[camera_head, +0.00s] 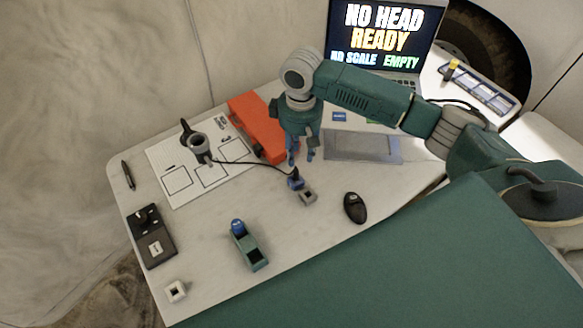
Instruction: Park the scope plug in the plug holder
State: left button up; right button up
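The scope (198,147), a grey round body with a black handle, stands on the white printed sheet. A small white block with a dark square opening (176,291), perhaps the plug holder, sits at the front left. My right gripper (301,159) points down behind the plug, fingers apart and empty. My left gripper is not in view.
An orange case (256,128) lies left of my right gripper. A black mouse (355,207), a teal device with a blue top (250,247) and a black box with a knob (152,238) stand on the table. A laptop (385,30) is behind. Bare tabletop lies left of the plug.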

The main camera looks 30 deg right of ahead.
aim_at(296, 170)
jog(key=f, duration=0.2)
jog(key=f+p, duration=0.1)
jog(key=f, duration=0.2)
jog(key=f+p, duration=0.1)
jog(key=f, duration=0.2)
jog(key=shift+s+a+f, duration=0.15)
jog(key=shift+a, duration=0.25)
jog(key=shift+f, duration=0.4)
jog(key=shift+c, duration=0.6)
grip_shut()
